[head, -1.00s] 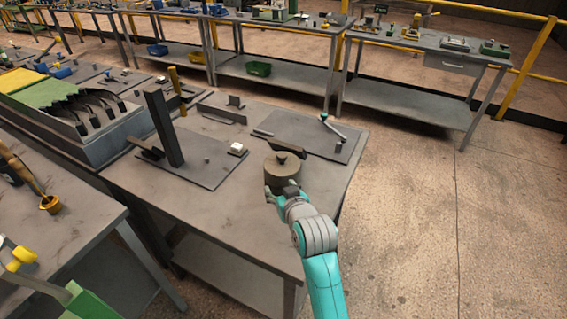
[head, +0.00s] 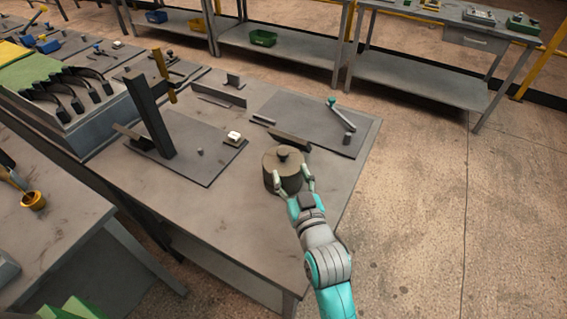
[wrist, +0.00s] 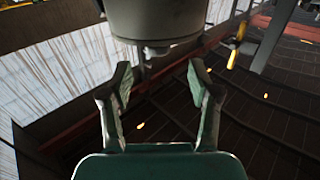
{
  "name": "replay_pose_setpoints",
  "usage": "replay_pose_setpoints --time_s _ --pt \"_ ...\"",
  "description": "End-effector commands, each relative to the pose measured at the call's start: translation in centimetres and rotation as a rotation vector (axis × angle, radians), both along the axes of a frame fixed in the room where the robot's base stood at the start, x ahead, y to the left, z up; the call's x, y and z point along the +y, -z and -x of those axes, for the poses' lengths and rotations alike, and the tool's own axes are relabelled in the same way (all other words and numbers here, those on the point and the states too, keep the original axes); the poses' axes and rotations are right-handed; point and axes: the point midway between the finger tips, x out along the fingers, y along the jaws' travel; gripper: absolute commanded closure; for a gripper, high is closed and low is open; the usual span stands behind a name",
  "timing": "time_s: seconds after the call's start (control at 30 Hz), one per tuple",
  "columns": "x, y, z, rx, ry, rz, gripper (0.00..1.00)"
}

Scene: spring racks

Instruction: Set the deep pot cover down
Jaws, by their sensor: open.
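A round, dark grey-brown deep pot (head: 283,181) stands near the right front edge of the grey bench. Its flat cover (head: 283,158) with a small dark knob sits on top, apparently level. My gripper (head: 292,181) is at the pot's near side, with one finger at its left front and one at its right. In the wrist view, the open fingers (wrist: 160,90) have an empty gap between them. A grey rounded body (wrist: 157,20), seemingly the pot, shows just beyond the tips at the top. I cannot tell whether the fingers touch it.
A low dark bar (head: 290,140) lies just behind the pot. A flat plate (head: 318,118) with a teal-tipped lever is farther back. A tall dark post (head: 150,118) stands on another plate to the left. The bench (head: 220,215) is bare in front and left of the pot.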

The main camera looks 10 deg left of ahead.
Motion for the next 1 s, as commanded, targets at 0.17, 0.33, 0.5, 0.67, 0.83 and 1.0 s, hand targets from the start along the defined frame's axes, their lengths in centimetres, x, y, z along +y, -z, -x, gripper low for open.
replay_pose_setpoints --time_s 0.17,0.33,0.5,0.67,0.83,1.0 --pt "0.9 0.0 -2.0 0.0 0.0 0.0 0.38" --pt "1.3 -0.1 -2.8 0.0 0.0 0.0 0.38" --pt "1.9 -0.5 -4.5 -0.001 0.0 0.0 0.38" --pt "2.7 -0.6 -6.4 0.001 0.0 0.0 0.38" --pt "3.1 -0.6 -7.3 0.001 0.0 0.0 0.38" --pt "3.1 -0.6 -7.3 0.001 0.0 0.0 0.38"
